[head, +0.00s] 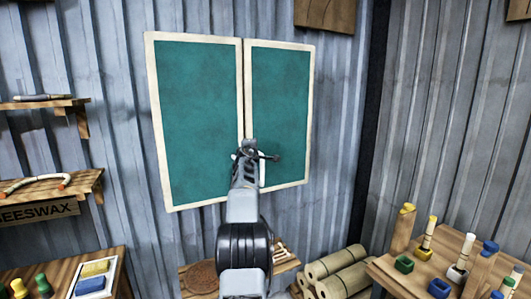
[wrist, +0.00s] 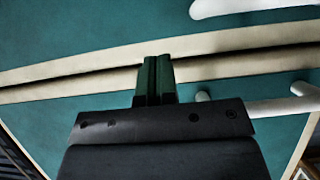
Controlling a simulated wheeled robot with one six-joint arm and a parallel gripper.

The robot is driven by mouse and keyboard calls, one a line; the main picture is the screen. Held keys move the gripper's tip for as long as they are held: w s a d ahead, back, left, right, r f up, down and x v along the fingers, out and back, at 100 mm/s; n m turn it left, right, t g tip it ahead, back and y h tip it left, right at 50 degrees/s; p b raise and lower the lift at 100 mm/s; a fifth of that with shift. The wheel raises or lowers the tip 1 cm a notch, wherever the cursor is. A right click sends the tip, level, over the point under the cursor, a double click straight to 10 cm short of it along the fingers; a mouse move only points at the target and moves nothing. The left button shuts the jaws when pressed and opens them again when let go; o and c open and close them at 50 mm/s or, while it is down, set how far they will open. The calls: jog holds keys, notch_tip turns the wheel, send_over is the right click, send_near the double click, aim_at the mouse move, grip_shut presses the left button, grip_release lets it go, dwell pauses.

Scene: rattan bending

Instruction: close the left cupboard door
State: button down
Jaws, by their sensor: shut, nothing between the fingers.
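The left cupboard door (head: 197,120) is a green panel with a cream frame on the corrugated wall. The right cupboard door (head: 281,110) is beside it. The left door looks nearly level with the right one; I cannot tell whether it is fully shut. My gripper (head: 249,146) is shut and empty in front of the seam, at the lower part of the doors. In the wrist view its fingers (wrist: 155,78) overlap the cream frames and the dark gap between them. Two pale handles show there, one at the top right (wrist: 250,6) and one right of the fingers (wrist: 265,107). Contact is unclear.
Wall shelves (head: 50,187) stand at the left, above a bench with a tray (head: 112,267). Rolled bundles (head: 338,272) lie low at the right, near a table (head: 395,270) with pegs and coloured blocks. The wall around the cupboard is mostly clear.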

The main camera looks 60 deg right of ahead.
jog(key=s, duration=1.2)
jog(key=shift+s+a, duration=0.15)
jog(key=shift+s, duration=0.2)
jog(key=s+f+m+g+y, duration=0.2)
jog(key=s+f+m+g, duration=0.3)
jog(key=f, duration=0.4)
jog(key=w+a+f+m+y, duration=0.45)
jog(key=a+f, duration=0.25)
jog(key=a, duration=0.4)
jog(key=w+a+f+y, duration=0.1)
jog(key=a+f+y, duration=0.1)
jog(key=a, duration=0.7)
jog(key=w+a+f+m+y+b, duration=0.1)
jog(key=w+a+f+y, duration=0.15)
jog(key=a, duration=0.55)
jog(key=w+a+f+y, duration=0.1)
jog(key=a+f, duration=0.1)
jog(key=a, duration=0.7)
jog(key=s+a+f+n+t+y, duration=0.1)
jog(key=s+a+n+y, duration=0.1)
jog(key=a, duration=1)
jog(key=s+a+f+n+t+y, duration=0.1)
jog(key=s+a+n+y, duration=0.1)
jog(key=a, duration=1.1)
jog(key=shift+s+a+n, duration=0.15)
jog(key=shift+s+n, duration=0.4)
jog(key=shift+s, duration=0.2)
